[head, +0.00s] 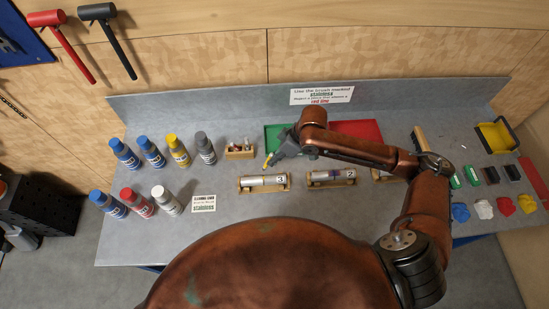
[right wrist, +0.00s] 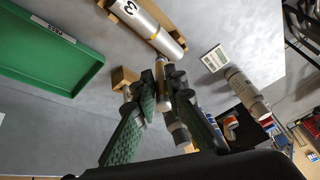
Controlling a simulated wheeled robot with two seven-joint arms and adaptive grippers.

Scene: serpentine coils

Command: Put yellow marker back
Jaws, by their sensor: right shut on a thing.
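My right gripper (head: 272,157) is above the bench, between the wooden marker holder and the green tray. It is shut on the yellow marker (head: 267,163), which shows as a small yellow piece below the fingers. In the right wrist view the marker (right wrist: 160,80) is a slim, metallic-looking body between the two green-padded fingers (right wrist: 160,98). The wooden holder (head: 240,154) stands just left of the gripper with small upright items in it. Part of the holder (right wrist: 122,79) shows behind the left finger. My left gripper is out of view.
Silver cylinders (head: 263,182) lie on wooden cradles in front. The green tray (head: 275,133) and red tray (head: 358,130) are at the back. Several spray cans (head: 178,150) stand at left, near a white sign (head: 203,204).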

